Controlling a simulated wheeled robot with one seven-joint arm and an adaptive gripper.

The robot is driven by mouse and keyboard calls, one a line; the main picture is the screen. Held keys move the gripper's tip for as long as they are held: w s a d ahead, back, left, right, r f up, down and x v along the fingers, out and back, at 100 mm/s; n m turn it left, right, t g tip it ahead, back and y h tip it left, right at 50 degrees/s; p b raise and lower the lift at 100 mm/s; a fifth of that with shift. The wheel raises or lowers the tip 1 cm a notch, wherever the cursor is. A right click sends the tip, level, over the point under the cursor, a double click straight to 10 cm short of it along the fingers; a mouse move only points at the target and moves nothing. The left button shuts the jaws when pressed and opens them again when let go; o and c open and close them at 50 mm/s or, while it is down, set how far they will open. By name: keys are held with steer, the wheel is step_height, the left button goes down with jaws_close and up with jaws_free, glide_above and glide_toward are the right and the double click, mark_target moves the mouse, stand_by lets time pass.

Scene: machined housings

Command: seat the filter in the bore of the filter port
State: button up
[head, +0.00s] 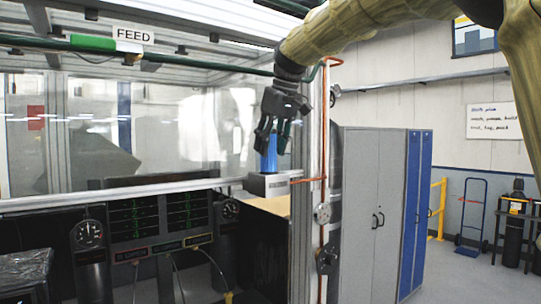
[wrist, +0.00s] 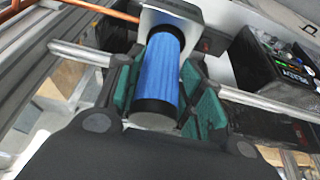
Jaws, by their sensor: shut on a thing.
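My gripper (head: 270,142) is shut on the blue filter (head: 268,160) and holds it roughly upright. In the wrist view the filter (wrist: 163,70), blue with black end bands, lies between the green finger pads of my gripper (wrist: 160,88). The filter port is a grey metal block (head: 267,185) with a dark label on its side, directly below the filter. The block (wrist: 152,20) also shows at the filter's far end in the wrist view. The bore is hidden behind the filter, so I cannot tell whether the filter's lower end is inside it.
A vertical frame post (head: 310,190) and a copper pipe (head: 322,150) stand just right of the block. A horizontal rail (head: 130,194) runs left of it. Gauges (head: 88,234) and a dark panel sit below. Grey and blue lockers (head: 375,200) stand further right.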

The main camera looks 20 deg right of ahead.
mark_target(270, 157)
steer(key=shift+f+p, duration=0.65)
steer(key=shift+f, duration=1.1)
steer(key=o, duration=1.1)
steer(key=shift+w, duration=0.15)
steer(key=b+v, duration=0.3)
steer(key=v, duration=0.9)
steer(key=shift+b, duration=0.3)
